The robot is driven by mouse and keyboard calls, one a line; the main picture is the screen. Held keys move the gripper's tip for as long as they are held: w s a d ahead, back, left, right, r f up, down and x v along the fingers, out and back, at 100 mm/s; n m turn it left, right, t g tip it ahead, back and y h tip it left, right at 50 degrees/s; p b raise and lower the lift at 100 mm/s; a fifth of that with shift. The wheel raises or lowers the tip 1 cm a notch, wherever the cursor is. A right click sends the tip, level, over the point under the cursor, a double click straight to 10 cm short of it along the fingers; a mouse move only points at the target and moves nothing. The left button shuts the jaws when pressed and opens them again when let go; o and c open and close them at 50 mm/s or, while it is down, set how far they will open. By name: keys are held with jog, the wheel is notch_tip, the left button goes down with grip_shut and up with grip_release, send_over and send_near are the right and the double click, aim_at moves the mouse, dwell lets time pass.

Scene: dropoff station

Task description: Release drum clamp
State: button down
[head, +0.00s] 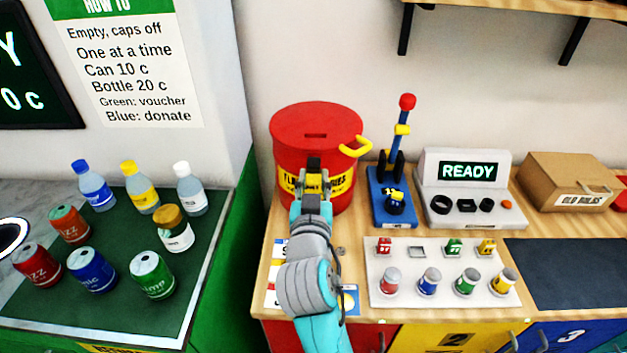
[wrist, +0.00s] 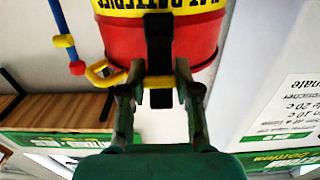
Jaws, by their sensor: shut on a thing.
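The red drum (head: 290,150) has a red slotted lid, a yellow label and a yellow handle (head: 356,147) at its right rim. It stands at the back left of the wooden bench. In the wrist view the drum (wrist: 125,40) appears upside down, with a black upright clamp (wrist: 159,50) across its front. My gripper (head: 313,178) is at the drum's front, over the label. In the wrist view my gripper (wrist: 160,88) has its fingers on either side of the clamp's black end, shut on it. My gripper hides part of the clamp in the head view.
Right of the drum stand a blue lever press (head: 391,185) with a red knob and a READY display (head: 467,171). A white tray (head: 400,293) with several small battery-like items lies in front. Left is a green counter (head: 125,235) with bottles and cans.

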jog(key=shift+f, duration=0.1)
jog(key=shift+s+f+t, duration=0.25)
jog(key=shift+f+t, duration=0.25)
jog(key=shift+t, duration=0.7)
jog(key=shift+s+f+t, duration=0.1)
jog(key=shift+f+t, duration=0.15)
jog(key=shift+t, duration=0.4)
jog(key=shift+f+t, duration=0.25)
jog(key=shift+t, duration=0.4)
jog(key=shift+f+t, duration=0.2)
jog(key=shift+t, duration=0.3)
jog(key=c, duration=0.8)
grip_release()
jog(key=shift+s, duration=0.15)
